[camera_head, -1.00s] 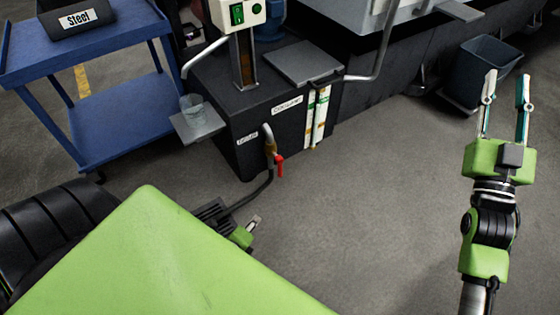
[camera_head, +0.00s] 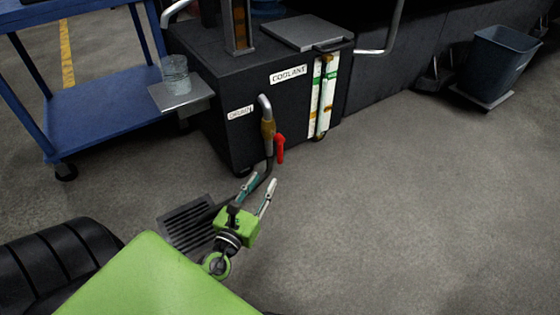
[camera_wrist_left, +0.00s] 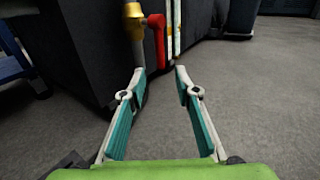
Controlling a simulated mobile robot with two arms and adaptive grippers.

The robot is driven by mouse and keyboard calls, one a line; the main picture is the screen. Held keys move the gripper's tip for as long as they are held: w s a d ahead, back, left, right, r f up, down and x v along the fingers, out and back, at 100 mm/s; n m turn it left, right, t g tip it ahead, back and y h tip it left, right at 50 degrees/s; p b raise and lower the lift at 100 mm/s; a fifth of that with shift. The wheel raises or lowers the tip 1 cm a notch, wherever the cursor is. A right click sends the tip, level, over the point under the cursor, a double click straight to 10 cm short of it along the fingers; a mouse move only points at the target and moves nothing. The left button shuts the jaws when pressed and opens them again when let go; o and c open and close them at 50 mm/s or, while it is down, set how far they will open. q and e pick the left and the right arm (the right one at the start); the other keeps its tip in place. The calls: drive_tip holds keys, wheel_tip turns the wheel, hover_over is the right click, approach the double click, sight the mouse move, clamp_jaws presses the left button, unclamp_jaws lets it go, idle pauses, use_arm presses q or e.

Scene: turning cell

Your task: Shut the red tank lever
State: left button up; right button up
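The red lever (camera_head: 280,148) sits on a brass valve (camera_head: 268,129) at the lower end of the drain pipe on the dark coolant tank (camera_head: 215,85). The lever hangs downward, beside the outlet. In the left wrist view the red lever (camera_wrist_left: 156,42) shows ahead, between and beyond the fingers, with its yellow valve (camera_wrist_left: 133,20) to its left. My left gripper (camera_head: 260,185) is open and empty, below and a little in front of the lever, apart from it. It also shows in the left wrist view (camera_wrist_left: 160,80). My right gripper is out of view.
A glass (camera_head: 175,74) stands on a small shelf (camera_head: 182,96) beside a blue cart (camera_head: 100,110). A grey bin (camera_head: 495,62) stands at the right.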

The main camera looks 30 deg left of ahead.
sight(279, 156)
use_arm(q)
drive_tip(key=w+a, duration=0.1)
drive_tip(key=w, duration=0.3)
drive_tip(key=w+b, duration=0.1)
drive_tip(key=w, duration=0.3)
drive_tip(key=w+a+b, duration=0.1)
drive_tip(key=w, duration=0.4)
drive_tip(key=shift+w+a, duration=0.1)
drive_tip(key=shift+a, duration=0.25)
clamp_jaws()
